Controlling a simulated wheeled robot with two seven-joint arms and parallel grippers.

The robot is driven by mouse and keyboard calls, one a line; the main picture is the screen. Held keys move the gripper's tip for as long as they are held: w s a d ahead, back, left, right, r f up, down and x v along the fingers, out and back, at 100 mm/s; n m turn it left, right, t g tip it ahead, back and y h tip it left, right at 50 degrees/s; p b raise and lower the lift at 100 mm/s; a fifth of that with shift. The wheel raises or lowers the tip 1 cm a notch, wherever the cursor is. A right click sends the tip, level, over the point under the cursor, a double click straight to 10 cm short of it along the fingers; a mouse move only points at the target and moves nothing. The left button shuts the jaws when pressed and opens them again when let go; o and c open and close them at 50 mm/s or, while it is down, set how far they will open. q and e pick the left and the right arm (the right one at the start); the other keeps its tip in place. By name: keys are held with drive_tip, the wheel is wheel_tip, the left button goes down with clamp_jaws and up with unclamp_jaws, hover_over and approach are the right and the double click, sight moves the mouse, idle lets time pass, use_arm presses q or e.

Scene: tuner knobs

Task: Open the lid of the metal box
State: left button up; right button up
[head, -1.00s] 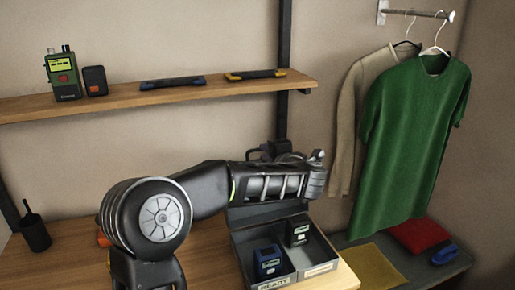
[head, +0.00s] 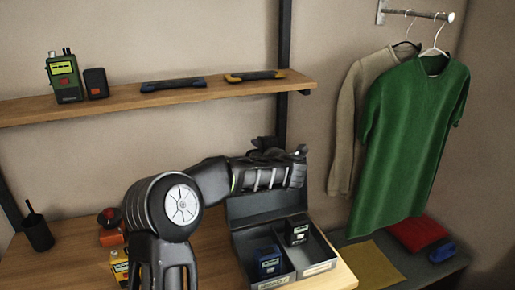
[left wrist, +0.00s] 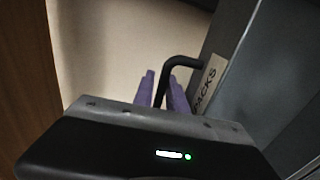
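The grey metal box (head: 240,245) stands on the wooden table, its inside visible from above. Its lid (head: 243,207) stands raised at the back edge, its upper part hidden behind my left gripper. In the left wrist view the lid (left wrist: 238,60) carries a label reading PACKS and a black bent handle (left wrist: 183,60). My left gripper (left wrist: 162,95) has its two purple fingers on either side of the handle, close together, and looks shut on it. In the head view the left gripper (head: 288,160) is over the lid, fingertips not clear. The right gripper is not in view.
Two small dark devices, one blue (head: 269,261) and one black (head: 297,229), stand in the box. A yellow device (head: 119,265) and an orange item (head: 111,238) lie by my left arm. A shelf (head: 215,92) runs above; a green shirt (head: 412,150) hangs at right.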

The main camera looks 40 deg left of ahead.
use_arm(q)
clamp_jaws()
drive_tip(key=shift+f, duration=0.1)
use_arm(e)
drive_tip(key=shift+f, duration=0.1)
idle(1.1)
